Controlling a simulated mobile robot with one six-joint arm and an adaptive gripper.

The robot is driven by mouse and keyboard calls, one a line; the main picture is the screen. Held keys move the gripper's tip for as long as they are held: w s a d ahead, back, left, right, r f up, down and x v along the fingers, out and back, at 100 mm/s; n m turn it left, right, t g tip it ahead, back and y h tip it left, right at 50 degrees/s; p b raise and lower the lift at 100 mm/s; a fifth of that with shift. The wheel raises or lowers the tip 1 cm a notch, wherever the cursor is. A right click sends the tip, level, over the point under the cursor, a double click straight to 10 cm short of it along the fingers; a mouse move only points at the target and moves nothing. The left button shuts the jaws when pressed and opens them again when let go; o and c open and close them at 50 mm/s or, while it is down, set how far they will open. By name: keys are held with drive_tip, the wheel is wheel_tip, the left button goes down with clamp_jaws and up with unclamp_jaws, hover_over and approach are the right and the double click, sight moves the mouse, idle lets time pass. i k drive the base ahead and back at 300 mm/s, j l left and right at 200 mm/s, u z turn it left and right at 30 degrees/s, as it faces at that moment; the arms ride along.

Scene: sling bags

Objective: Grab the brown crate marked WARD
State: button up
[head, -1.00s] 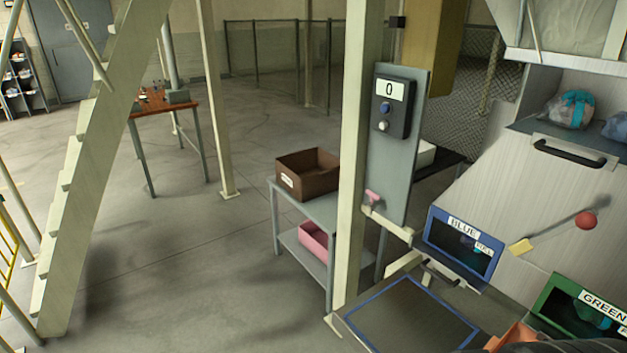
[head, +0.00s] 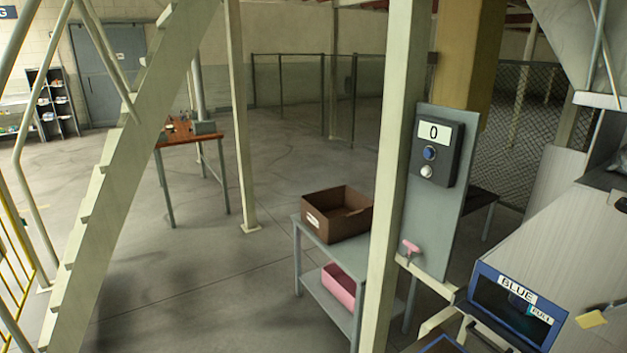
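A brown open-topped crate (head: 338,222) stands upright on the top of a grey two-tier table (head: 318,243), in the middle of the head view. A small white label is on its near left side, too small to read here. The crate looks empty from this angle. A pale post stands in front of the table's right part and hides some of it. My gripper is not in view.
A pink bin (head: 339,287) sits on the table's lower shelf. A blue-framed bin (head: 516,303) is at lower right. A stair (head: 135,170) stands at left. Open floor (head: 220,290) lies between stair and table.

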sight(339, 213)
drive_tip(key=i+j+u, duration=0.25)
drive_tip(key=i, duration=0.75)
drive_tip(key=i+u, duration=0.3)
drive_tip(key=i, duration=0.7)
drive_tip(key=i+j+z, duration=0.1)
drive_tip(key=i+z, duration=0.4)
drive_tip(key=i+j+z, duration=0.2)
drive_tip(key=i+z, duration=0.15)
drive_tip(key=z, duration=0.15)
drive_tip(key=i+j+z, duration=0.35)
drive_tip(key=z, duration=0.15)
drive_tip(key=i+j+z, duration=0.25)
drive_tip(key=j+z, duration=0.2)
drive_tip(key=i+j+z, duration=0.15)
drive_tip(key=j+z, duration=0.35)
drive_tip(key=j, duration=0.15)
drive_tip(key=j+z, duration=0.5)
drive_tip(key=j, duration=0.15)
drive_tip(key=i, duration=0.05)
